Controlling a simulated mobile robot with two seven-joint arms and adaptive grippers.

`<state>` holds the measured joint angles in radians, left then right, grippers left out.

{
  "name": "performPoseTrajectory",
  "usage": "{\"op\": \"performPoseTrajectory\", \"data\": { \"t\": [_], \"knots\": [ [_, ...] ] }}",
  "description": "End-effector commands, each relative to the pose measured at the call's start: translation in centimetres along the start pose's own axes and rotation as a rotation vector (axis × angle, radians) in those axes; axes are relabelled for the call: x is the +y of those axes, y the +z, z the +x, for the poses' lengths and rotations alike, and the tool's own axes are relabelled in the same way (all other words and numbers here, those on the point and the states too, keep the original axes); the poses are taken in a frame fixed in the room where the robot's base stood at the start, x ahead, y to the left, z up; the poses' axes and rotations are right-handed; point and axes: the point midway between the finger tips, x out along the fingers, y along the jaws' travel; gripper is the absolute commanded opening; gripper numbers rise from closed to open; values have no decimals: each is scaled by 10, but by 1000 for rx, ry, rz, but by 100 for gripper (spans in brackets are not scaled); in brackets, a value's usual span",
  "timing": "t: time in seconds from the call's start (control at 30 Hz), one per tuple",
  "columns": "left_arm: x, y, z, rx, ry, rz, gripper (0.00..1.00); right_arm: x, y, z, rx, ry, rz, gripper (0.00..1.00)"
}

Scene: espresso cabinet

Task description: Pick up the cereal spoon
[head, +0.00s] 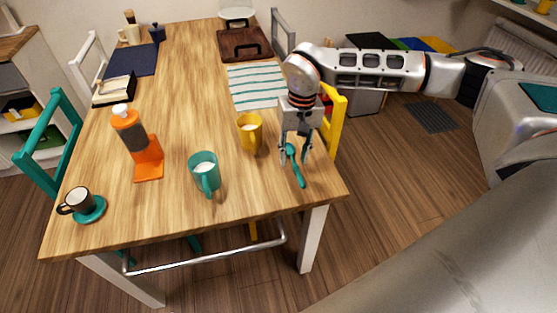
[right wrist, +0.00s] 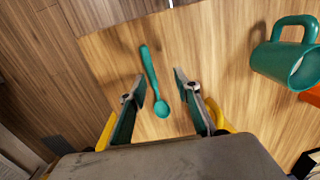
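The teal cereal spoon (head: 297,170) lies on the wooden table near its front right corner. In the right wrist view the spoon (right wrist: 151,80) lies with its bowl toward my gripper and its handle pointing away. My right gripper (head: 296,158) reaches down over the spoon. In the right wrist view its two fingers (right wrist: 158,88) are apart, one on each side of the spoon, with a gap to it on both sides. Whether the fingertips touch the table is hard to tell. My left gripper is not in view.
A teal mug (head: 204,174) and a yellow mug (head: 249,132) stand left of the spoon. An orange dispenser (head: 146,158) and a dark cup on a teal saucer (head: 93,212) are farther left. A striped cloth (head: 256,86) lies behind. A yellow chair (head: 335,118) stands at the right edge.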

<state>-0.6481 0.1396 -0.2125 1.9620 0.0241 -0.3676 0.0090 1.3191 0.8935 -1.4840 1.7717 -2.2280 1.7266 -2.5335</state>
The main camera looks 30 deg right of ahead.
Motion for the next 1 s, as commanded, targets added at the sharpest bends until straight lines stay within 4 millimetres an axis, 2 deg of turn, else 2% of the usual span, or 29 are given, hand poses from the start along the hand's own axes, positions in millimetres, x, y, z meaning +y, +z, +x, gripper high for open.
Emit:
{"op": "performPoseTrajectory", "data": {
  "t": [0.03,0.1,0.2,0.47,0.73,1.0],
  "knots": [
    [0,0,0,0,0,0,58,12,-8,-7,21,31,-11,32],
    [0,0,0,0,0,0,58,22,-14,-11,37,58,-23,32],
    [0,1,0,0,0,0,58,26,-16,-7,42,72,-29,32],
    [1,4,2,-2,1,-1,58,26,-15,20,39,70,-31,32],
    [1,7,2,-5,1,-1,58,26,-12,57,39,69,-28,32],
    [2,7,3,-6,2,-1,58,26,-13,65,43,67,-29,32]
  ]
}}
